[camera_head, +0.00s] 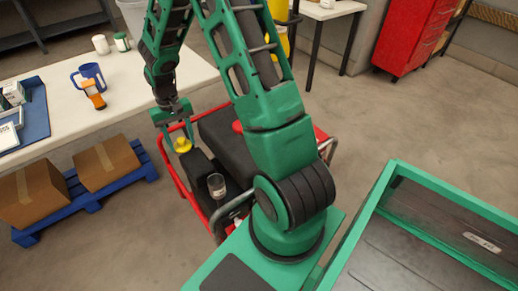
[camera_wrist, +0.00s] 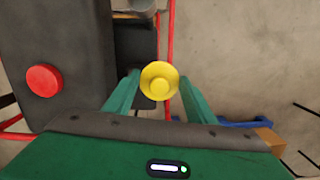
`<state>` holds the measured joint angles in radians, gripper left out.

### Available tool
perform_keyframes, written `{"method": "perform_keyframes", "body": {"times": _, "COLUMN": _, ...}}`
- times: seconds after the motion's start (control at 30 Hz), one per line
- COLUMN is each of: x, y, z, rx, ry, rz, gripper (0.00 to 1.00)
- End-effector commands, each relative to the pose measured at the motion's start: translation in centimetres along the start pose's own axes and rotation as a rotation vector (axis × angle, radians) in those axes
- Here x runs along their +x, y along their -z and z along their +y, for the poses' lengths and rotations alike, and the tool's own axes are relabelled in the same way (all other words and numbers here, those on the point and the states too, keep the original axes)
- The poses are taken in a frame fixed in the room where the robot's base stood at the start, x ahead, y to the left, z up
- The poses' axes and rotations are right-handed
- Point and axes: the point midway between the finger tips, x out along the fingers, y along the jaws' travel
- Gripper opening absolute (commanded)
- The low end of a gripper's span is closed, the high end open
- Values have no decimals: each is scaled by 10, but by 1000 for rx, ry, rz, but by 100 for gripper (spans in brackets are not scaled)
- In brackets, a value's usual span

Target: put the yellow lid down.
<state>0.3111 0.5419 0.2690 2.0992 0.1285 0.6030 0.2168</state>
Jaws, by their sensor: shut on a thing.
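The yellow lid (camera_head: 182,145) is a small round cap with a raised knob. My gripper (camera_head: 177,145) is shut on it and holds it over the left edge of the dark machine in the red frame. In the wrist view the lid (camera_wrist: 159,82) sits between the two green fingertips of my gripper (camera_wrist: 158,80), its knob facing the camera. The lower dark part of the machine (camera_wrist: 133,45) lies beyond it. I cannot tell how high the lid is above what lies below.
Cardboard boxes (camera_head: 106,163) rest on a blue pallet (camera_head: 147,166).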

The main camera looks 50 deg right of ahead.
Motion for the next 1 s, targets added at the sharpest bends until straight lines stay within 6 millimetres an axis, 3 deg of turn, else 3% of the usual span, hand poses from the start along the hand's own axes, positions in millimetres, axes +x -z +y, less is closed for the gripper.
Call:
{"method": "perform_keyframes", "body": {"times": 0.1, "x": -7, "y": -12, "z": 40, "rx": 267, "ry": 31, "rz": 7, "gripper": 29}}
{"method": "perform_keyframes", "body": {"times": 0.3, "x": -16, "y": -39, "z": 97, "rx": 719, "ry": 84, "rz": 9, "gripper": 29}}
{"method": "perform_keyframes", "body": {"times": 0.6, "x": -23, "y": -81, "z": 152, "rx": 1276, "ry": 145, "rz": -4, "gripper": 29}}
{"method": "perform_keyframes", "body": {"times": 0.83, "x": -22, "y": -94, "z": 167, "rx": 1437, "ry": 163, "rz": -12, "gripper": 29}}
{"method": "perform_keyframes", "body": {"times": 1.0, "x": -8, "y": -92, "z": 191, "rx": 1450, "ry": 163, "rz": -15, "gripper": 29}}
